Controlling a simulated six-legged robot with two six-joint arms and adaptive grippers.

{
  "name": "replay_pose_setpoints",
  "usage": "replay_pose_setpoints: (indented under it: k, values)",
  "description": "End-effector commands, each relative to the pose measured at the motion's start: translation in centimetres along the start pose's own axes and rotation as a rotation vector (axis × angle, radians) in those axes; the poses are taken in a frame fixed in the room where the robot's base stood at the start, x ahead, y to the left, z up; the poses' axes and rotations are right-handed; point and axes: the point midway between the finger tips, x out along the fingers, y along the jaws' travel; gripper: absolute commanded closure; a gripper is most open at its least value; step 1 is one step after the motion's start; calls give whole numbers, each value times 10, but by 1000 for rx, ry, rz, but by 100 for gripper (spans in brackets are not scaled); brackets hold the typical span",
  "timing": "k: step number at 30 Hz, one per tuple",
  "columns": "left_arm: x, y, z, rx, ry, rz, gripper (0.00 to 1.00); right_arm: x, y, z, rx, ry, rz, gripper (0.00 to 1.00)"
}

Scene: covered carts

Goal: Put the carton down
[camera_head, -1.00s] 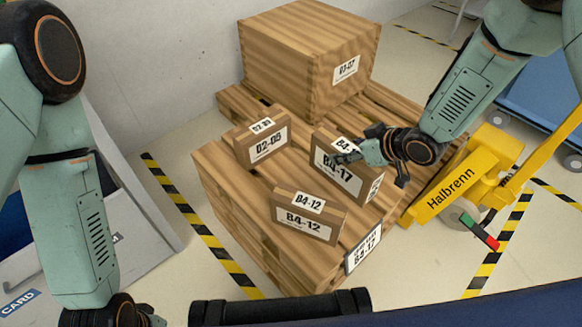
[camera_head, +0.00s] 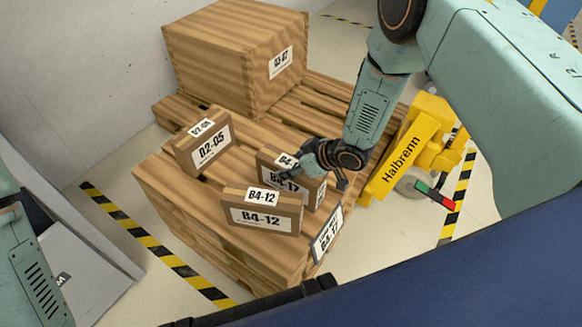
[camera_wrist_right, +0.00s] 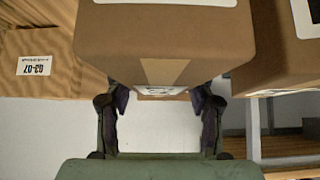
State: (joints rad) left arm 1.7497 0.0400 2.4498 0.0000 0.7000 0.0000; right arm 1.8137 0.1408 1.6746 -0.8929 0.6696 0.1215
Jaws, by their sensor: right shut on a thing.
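The carton marked B4-17 (camera_head: 310,187) is a brown box at the right side of the wooden pallet (camera_head: 165,190). My right gripper (camera_head: 302,167) is shut on it from the upper right and hides part of its top and label. In the right wrist view the carton (camera_wrist_right: 165,45) fills the space between the two fingers of my right gripper (camera_wrist_right: 160,100). I cannot tell whether its underside touches the pallet boards. A placard (camera_head: 326,236) on the pallet's front right edge reads B4-17. My left gripper is out of view.
The B4-12 carton (camera_head: 261,214) stands just in front of the held one, and the 02-05 carton (camera_head: 205,145) stands to the left. A large crate (camera_head: 215,62) sits at the back. A yellow Halbrenn pallet truck (camera_head: 405,155) stands at the right.

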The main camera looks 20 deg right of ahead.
Motion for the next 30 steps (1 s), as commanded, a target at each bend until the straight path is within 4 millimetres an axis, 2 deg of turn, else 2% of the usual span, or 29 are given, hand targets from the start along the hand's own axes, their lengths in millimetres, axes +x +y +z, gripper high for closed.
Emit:
replay_pose_setpoints:
  k: [10, 11, 18, 30]
  values:
    - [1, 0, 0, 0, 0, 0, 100, 2, 1, 0, -1, 4, 2, 100]
    - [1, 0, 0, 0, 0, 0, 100, 2, 0, 1, 0, 0, 1, 44]
    - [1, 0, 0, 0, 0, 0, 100, 1, 0, 1, 0, 0, 1, 24]
    - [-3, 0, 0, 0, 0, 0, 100, -3, 1, -3, 0, 0, 1, 23]
